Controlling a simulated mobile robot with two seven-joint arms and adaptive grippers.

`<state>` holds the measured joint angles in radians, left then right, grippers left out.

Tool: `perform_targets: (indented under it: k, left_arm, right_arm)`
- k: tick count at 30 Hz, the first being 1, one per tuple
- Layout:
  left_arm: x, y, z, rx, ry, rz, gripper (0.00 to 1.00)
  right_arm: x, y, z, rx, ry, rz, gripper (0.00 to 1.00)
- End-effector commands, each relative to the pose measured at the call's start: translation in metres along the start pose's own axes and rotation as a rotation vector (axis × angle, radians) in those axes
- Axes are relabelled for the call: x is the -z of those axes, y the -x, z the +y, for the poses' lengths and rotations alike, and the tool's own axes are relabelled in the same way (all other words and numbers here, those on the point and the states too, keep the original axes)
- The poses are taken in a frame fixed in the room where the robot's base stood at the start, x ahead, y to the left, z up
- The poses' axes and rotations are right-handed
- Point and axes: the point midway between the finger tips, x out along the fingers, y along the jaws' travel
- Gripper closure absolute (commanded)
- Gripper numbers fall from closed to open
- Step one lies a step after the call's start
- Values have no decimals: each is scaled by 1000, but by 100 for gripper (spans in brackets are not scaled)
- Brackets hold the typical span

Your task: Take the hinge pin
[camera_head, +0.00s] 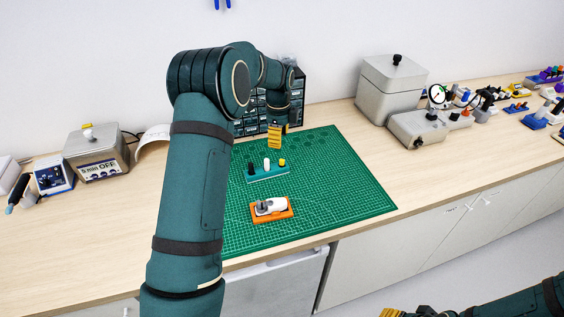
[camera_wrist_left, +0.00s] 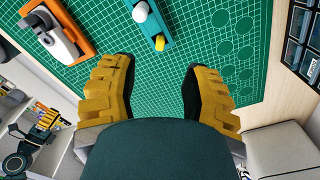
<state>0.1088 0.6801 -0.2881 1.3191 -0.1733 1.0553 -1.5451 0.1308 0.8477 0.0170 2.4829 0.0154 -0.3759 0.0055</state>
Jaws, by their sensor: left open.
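A small teal holder (camera_head: 268,173) on the green mat carries a black piece (camera_head: 251,167), a white piece (camera_head: 267,163) and a yellow-topped piece (camera_head: 282,162). I cannot tell which, if any, is the hinge pin. An orange tray (camera_head: 289,214) nearer the front bears a white and grey device (camera_head: 270,207). My left gripper (camera_head: 277,136) is above the mat behind the holder. In the left wrist view its fingers (camera_wrist_left: 157,75) are apart and empty, with the yellow piece (camera_wrist_left: 159,42) beyond them. My right gripper (camera_head: 391,312) is partly cut off at the bottom edge.
The green cutting mat (camera_head: 345,185) has free room to the right. A drawer cabinet (camera_head: 298,97) stands behind it. A grey lidded box (camera_head: 392,90) and a dial gauge device (camera_head: 420,125) stand to the right. A metal box (camera_head: 97,155) stands left.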

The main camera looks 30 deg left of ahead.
Motion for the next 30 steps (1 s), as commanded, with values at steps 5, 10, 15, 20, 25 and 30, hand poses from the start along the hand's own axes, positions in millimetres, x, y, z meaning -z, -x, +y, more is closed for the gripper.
perform_targets:
  k: [5, 10, 15, 20, 25, 30]
  left_arm:
    - [0, -33, 0, -2, 1, -1, 53]
    - [0, -46, 0, 0, 1, -1, 53]
    - [2, -54, 0, -1, 1, 0, 53]
    - [9, -74, 0, -3, 0, -2, 53]
    - [10, -97, 0, -1, 1, -1, 53]
    - [10, -100, 0, 0, 1, -1, 53]
  right_arm:
    - [0, -3, 1, 0, 1, 0, 57]
    - [0, -4, 1, -1, 1, 1, 57]
    - [0, -4, 1, -1, 1, 1, 57]
    - [0, -5, 1, -1, 1, 1, 57]
    - [0, -6, 2, -1, 1, 0, 57]
    - [0, -6, 2, -1, 1, 1, 57]
